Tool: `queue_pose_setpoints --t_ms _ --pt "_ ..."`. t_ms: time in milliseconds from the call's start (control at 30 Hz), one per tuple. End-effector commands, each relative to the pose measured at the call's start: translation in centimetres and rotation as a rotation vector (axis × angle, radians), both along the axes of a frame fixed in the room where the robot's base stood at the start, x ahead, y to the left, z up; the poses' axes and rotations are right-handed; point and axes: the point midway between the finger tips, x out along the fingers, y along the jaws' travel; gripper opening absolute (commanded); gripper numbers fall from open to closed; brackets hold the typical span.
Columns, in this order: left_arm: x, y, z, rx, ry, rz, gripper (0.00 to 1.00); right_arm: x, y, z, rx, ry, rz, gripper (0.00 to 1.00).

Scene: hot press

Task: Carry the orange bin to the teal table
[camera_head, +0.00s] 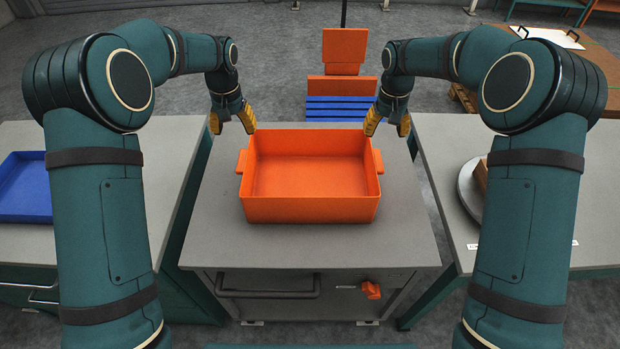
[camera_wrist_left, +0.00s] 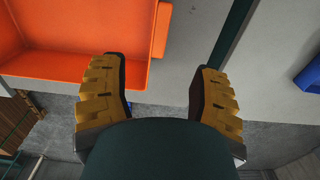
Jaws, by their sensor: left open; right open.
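The orange bin (camera_head: 310,208) is empty and upright on the middle grey-topped workbench (camera_head: 215,215), with a handle on its left and right sides. My left gripper (camera_head: 231,121) is open above the bin's back left corner, apart from the left handle. My right gripper (camera_head: 388,122) is open near the back right corner, apart from the right handle. Teal frames show under the grey-topped left table (camera_head: 140,225) and right table (camera_head: 590,190); I cannot tell which is the teal table.
A blue tray (camera_head: 25,190) sits on the left table. A round grey plate (camera_head: 468,190) with a brown block (camera_head: 481,178) is on the right table. Behind the bench stands an orange and blue object (camera_head: 340,106). A brown table (camera_head: 585,58) is at the back right.

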Motion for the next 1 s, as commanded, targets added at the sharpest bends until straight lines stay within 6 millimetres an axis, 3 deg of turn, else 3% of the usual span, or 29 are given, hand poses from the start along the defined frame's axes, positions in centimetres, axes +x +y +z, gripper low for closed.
queue_pose_setpoints --t_ms 600,800,1000 --pt "-0.1 0.0 -10.4 0.000 0.001 0.001 0.62 -0.1 0.0 -10.4 0.001 0.002 0.000 0.62" --pt "0.0 0.0 -12.3 0.000 0.000 0.001 0.62 0.0 0.0 -12.3 0.002 0.000 0.000 0.62" --pt "0.0 0.0 -12.8 0.000 0.000 0.001 0.62 0.0 0.0 -12.8 0.002 -0.001 0.000 0.62"
